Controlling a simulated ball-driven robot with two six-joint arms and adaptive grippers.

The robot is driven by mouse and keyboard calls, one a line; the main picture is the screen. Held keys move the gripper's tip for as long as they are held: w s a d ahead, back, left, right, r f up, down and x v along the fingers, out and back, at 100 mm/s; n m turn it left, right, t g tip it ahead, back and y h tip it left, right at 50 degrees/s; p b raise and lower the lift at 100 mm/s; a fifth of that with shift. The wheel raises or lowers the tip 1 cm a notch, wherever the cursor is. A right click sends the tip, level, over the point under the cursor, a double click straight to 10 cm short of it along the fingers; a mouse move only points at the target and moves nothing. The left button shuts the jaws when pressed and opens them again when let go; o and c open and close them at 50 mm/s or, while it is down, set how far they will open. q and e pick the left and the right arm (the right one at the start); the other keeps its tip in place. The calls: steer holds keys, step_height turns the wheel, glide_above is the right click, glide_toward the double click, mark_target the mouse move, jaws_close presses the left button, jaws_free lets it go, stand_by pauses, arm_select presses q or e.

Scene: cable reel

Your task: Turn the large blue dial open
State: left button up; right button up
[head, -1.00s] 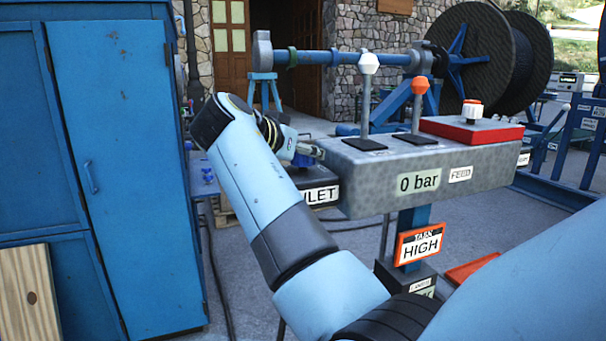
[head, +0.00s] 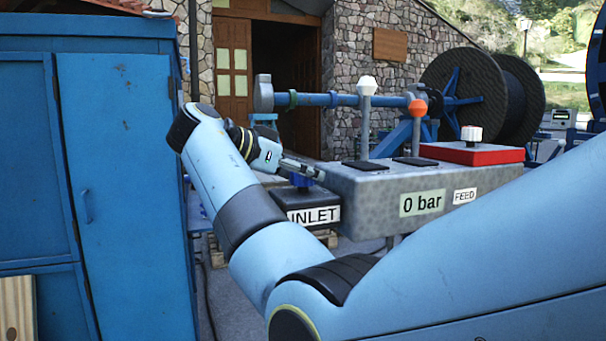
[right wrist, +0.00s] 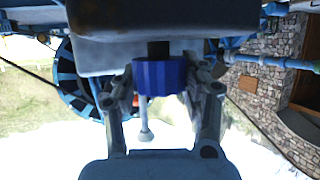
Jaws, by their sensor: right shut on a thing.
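The large blue dial (right wrist: 160,76) is a ridged blue knob on a dark stem under a grey body in the right wrist view. My right gripper (right wrist: 161,84) has one finger on each side of it and is shut on it. In the head view, a little of the blue dial (head: 301,181) shows under my right gripper (head: 312,172), above the block with the INLET label (head: 314,215). The gripper comes in from the left, and its fingers hide most of the dial there. My left gripper is not in view.
The grey box (head: 365,205) reads 0 bar and FEED. It carries a white-topped lever (head: 367,120), an orange-topped lever (head: 417,130) and a red block with a white knob (head: 471,134). A blue cabinet (head: 125,170) stands close at the left. A cable reel (head: 520,95) is behind.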

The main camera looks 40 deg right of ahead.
steer(key=shift+f, duration=0.15)
steer(key=o, duration=1.2)
steer(key=shift+r, duration=0.25)
step_height(320, 180, up, 10)
steer(key=shift+f, duration=0.2)
